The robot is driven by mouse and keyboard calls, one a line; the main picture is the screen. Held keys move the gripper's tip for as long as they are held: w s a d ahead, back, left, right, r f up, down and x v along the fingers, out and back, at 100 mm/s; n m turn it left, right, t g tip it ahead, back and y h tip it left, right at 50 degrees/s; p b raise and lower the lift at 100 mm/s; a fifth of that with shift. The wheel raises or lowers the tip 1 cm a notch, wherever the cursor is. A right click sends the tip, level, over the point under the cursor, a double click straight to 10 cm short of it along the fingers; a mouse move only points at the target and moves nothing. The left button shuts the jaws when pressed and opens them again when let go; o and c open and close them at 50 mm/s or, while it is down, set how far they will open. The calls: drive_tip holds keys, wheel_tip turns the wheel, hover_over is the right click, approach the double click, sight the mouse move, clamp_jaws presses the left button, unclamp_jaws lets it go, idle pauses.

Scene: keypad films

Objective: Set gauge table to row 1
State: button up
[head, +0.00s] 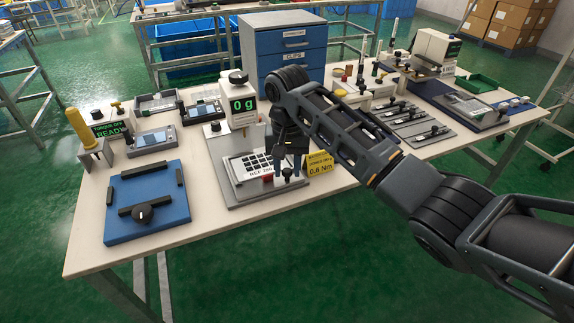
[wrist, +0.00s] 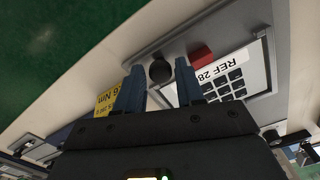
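The gauge station (head: 232,195) is a grey plate on the bench with a white keypad (head: 250,164) labelled REF. A display (head: 243,105) reading 0 g stands behind it. The keypad also shows in the wrist view (wrist: 235,75). A round black knob (wrist: 160,71) sits near the plate's front edge, beside a red block (wrist: 201,53). My gripper (head: 288,171) is low over the plate's front right. In the wrist view its two fingers are apart, with the knob seen between their tips. I cannot tell whether they touch it.
A yellow 0.6 Nm sign (head: 319,164) stands close to the right of my gripper. A blue fixture (head: 150,190) with a black knob is at the left. Grey plates (head: 425,135) with black handles lie to the right. A blue drawer cabinet (head: 283,45) stands behind.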

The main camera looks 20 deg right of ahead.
clamp_jaws()
idle(0.4)
drive_tip(key=w+b, duration=0.1)
drive_tip(key=w, duration=0.6)
unclamp_jaws()
